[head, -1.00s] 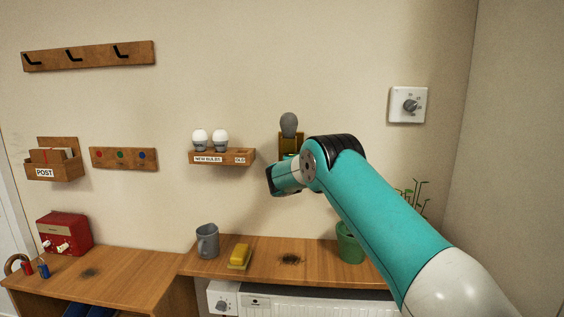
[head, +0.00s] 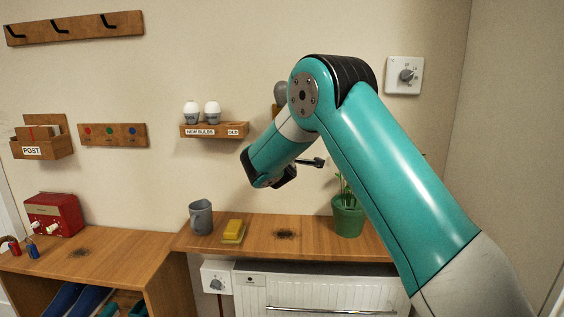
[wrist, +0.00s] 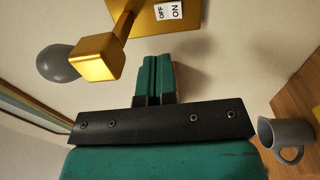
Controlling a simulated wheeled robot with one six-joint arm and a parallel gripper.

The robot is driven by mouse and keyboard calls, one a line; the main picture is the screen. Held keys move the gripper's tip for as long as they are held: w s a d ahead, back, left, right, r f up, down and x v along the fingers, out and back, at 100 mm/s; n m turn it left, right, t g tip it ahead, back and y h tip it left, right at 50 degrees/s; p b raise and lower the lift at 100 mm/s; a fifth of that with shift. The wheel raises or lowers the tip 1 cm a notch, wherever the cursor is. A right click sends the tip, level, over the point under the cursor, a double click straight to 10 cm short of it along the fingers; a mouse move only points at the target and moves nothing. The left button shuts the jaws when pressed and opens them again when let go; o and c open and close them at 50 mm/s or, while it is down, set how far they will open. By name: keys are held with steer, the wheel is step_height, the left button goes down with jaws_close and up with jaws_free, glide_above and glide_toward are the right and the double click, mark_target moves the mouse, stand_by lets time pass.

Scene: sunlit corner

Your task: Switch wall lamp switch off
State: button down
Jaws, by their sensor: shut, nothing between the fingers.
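The wall lamp has a grey, unlit-looking bulb (head: 281,92) and a brass plate (head: 276,111); in the head view my arm covers most of it. In the wrist view the bulb (wrist: 58,63) and a brass block on a stem (wrist: 98,57) are at the upper left. The lamp's brass plate (wrist: 143,22) carries a white OFF/ON label (wrist: 169,11) at the top edge. No switch lever can be made out clearly. My gripper (wrist: 153,60) is shut and empty, its tips a little below the plate in that picture; I cannot tell whether they touch anything.
A bulb shelf (head: 215,131) hangs left of my arm, and a dial (head: 405,75) is on the wall at right. Below are a grey mug (head: 201,217), a yellow sponge-like block (head: 234,229) and a potted plant (head: 348,215) on the wooden shelf (head: 290,222).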

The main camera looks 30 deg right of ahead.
steer(key=shift+b+v, duration=0.65)
steer(key=shift+v, duration=1.55)
steer(key=shift+r, duration=0.1)
